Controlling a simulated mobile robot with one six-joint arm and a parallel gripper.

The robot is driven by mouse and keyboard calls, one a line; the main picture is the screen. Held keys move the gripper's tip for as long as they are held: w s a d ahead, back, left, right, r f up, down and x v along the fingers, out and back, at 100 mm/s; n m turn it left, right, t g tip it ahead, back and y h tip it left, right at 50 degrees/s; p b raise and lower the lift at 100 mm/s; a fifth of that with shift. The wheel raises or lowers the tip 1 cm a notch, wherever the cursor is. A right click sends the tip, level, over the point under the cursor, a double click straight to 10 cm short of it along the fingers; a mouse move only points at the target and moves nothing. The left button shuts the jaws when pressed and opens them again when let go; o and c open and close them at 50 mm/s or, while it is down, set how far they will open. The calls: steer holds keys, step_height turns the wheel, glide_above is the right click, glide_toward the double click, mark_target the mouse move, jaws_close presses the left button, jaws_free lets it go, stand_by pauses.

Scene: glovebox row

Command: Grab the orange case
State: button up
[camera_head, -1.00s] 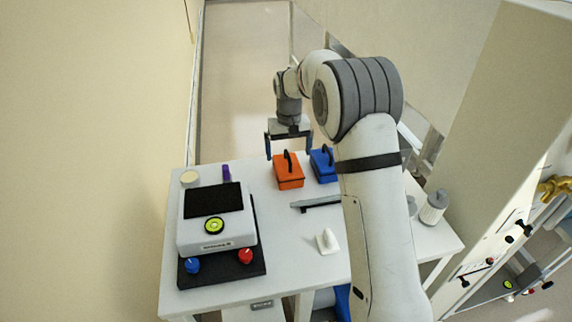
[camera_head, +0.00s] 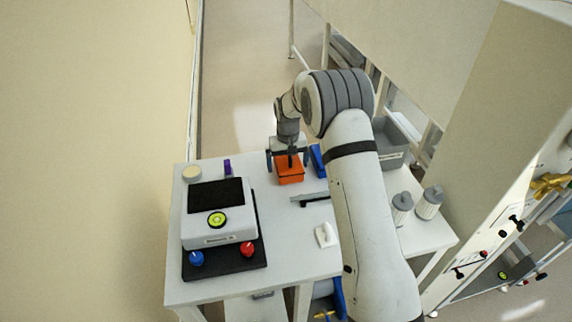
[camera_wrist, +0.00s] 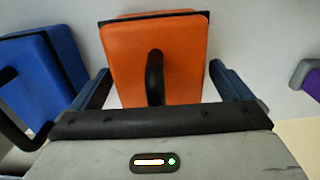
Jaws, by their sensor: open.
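The orange case (camera_head: 289,174) sits on the white table, with its black handle upright on top. In the wrist view the orange case (camera_wrist: 185,50) lies between and just beyond my two fingers. The handle stands between the fingers. My gripper (camera_head: 287,161) points down over the case, one finger to each side. In the wrist view my gripper (camera_wrist: 160,88) is open and a gap shows between each finger and the handle.
A blue case (camera_head: 317,160) stands close to the right of the orange one; it also shows in the wrist view (camera_wrist: 45,85). A scale (camera_head: 218,215), a purple item (camera_head: 227,167) and a round tan lid (camera_head: 191,173) are to the left. A white piece (camera_head: 325,235) lies in front.

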steer(key=shift+c, duration=0.4)
steer(key=c, duration=1.3)
